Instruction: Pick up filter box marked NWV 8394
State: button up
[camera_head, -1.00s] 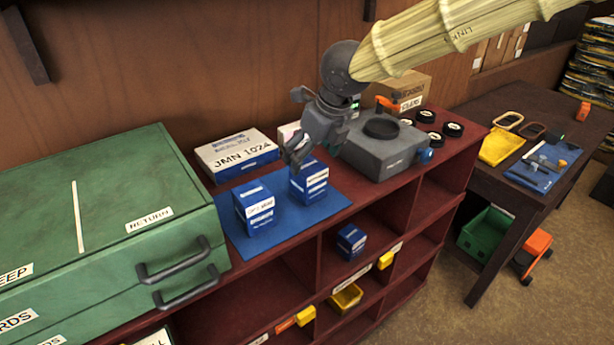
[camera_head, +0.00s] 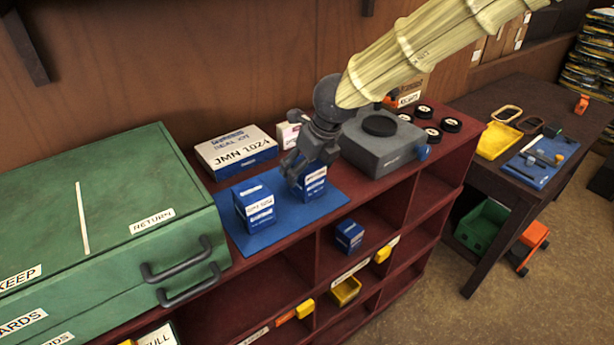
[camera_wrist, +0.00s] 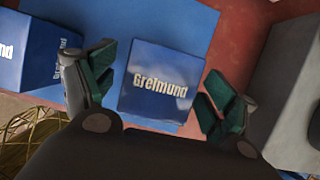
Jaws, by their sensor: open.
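Two blue filter boxes with white labels stand on a blue mat (camera_head: 327,208) on the red shelf top. The left box (camera_head: 256,208) stands clear of my gripper. The right box (camera_head: 315,184) is partly hidden behind my gripper (camera_head: 303,177), which is open and low at its top. In the wrist view the right box's blue top (camera_wrist: 162,85), printed "Greimund", lies between the open green-padded fingers (camera_wrist: 157,97), with gaps on both sides. The left box (camera_wrist: 40,52) shows beside the left finger. The small label codes on both boxes are too blurred to read.
A white-and-blue box marked JMN 1024 (camera_head: 236,152) lies behind the mat. A grey machine (camera_head: 385,150) stands close on the right, and a green case (camera_head: 95,220) on the left. Another blue box (camera_head: 349,236) sits in a cubby below.

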jog(key=shift+c, duration=0.2)
jog(key=c, duration=1.3)
jog(key=shift+r, duration=0.15)
